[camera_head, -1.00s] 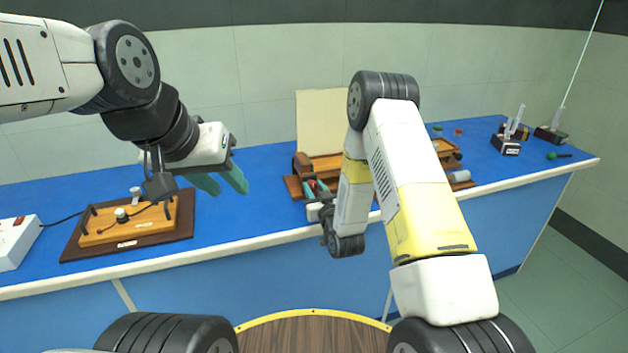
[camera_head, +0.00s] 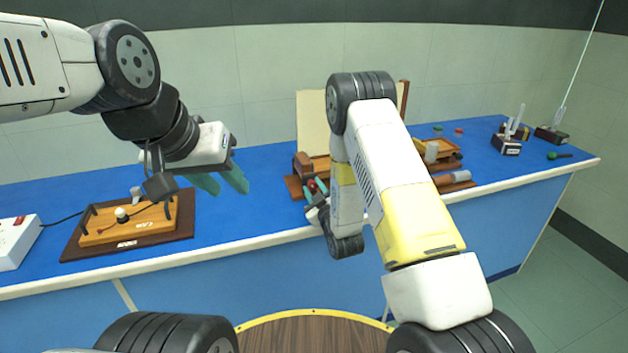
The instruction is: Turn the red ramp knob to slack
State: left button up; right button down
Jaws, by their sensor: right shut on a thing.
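The red ramp knob (camera_head: 312,185) shows as a small red patch at the front of the wooden apparatus (camera_head: 292,187) in the middle of the bench. My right gripper (camera_head: 314,189) has its teal fingers on either side of the red knob and is shut on it. My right forearm and wrist hide much of the apparatus, so the knob's pointer and any slack mark cannot be seen. My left gripper (camera_head: 222,180) hangs open and empty above the bench, to the left of the apparatus.
A wooden board with posts (camera_head: 130,222) and a white box (camera_head: 14,240) are on the left of the blue bench (camera_head: 262,205). A cream panel (camera_head: 318,115) stands behind the apparatus. Small dark stands (camera_head: 507,145) are at the far right. The bench between board and apparatus is clear.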

jog(key=n, duration=0.3)
jog(key=shift+f+n, duration=0.1)
jog(key=shift+n, duration=0.3)
jog(key=n, duration=0.4)
jog(key=shift+a+n, duration=0.1)
jog(key=shift+n, duration=0.2)
jog(key=n, duration=0.4)
jog(key=shift+f, duration=0.15)
jog(key=shift+n, duration=2.2)
jog(key=c, duration=1.1)
grip_release()
jog(key=shift+s, duration=0.1)
